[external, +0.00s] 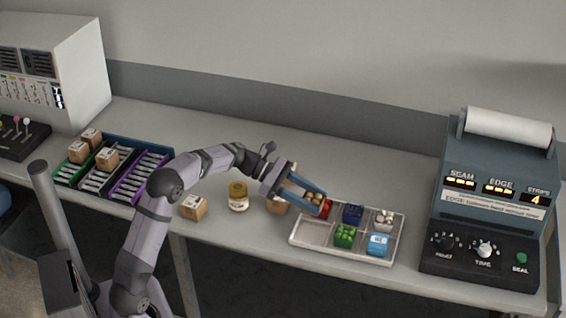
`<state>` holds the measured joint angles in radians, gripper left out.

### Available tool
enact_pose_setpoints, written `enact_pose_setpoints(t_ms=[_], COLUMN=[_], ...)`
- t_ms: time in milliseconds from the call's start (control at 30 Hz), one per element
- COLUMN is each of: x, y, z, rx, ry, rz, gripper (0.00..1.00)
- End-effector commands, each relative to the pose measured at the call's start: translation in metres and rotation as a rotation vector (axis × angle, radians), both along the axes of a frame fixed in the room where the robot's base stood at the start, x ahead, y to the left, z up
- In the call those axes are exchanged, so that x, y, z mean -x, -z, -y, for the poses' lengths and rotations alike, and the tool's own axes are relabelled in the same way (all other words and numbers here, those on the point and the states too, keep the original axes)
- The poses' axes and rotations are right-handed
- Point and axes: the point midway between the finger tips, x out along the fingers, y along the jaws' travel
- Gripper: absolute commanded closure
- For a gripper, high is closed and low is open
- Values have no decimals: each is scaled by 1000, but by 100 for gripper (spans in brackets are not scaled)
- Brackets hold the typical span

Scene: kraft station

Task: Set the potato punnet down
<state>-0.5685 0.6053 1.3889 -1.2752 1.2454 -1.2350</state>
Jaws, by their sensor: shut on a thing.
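My gripper (318,203) is shut on the potato punnet (313,198), a small container with round brown contents. It is above the left end of a white compartment tray (397,247). The fingers hide much of the punnet, and I cannot tell whether it touches the tray. A red item (327,207) shows just beside the fingers, partly hidden, seemingly in the tray's back left compartment. The tray also holds a dark blue punnet (352,214), a punnet of pale contents (384,220), a green punnet (344,236) and a light blue item (377,245). The front left compartment (309,234) looks empty.
A yellow-labelled jar (238,197) and another box (193,208) stand farther left. Coloured racks (125,180) with boxes are at the far left. A sealing machine (485,220) stands right of the tray.

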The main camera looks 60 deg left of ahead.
Motion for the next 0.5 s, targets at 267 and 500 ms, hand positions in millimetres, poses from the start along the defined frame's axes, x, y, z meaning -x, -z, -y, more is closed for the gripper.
enact_pose_setpoints(t_ms=[267,500], x=[17,61], y=[-10,-18], z=[-73,-176], rx=[0,1], ry=[-130,-325], rz=[1,0], gripper=[80,80])
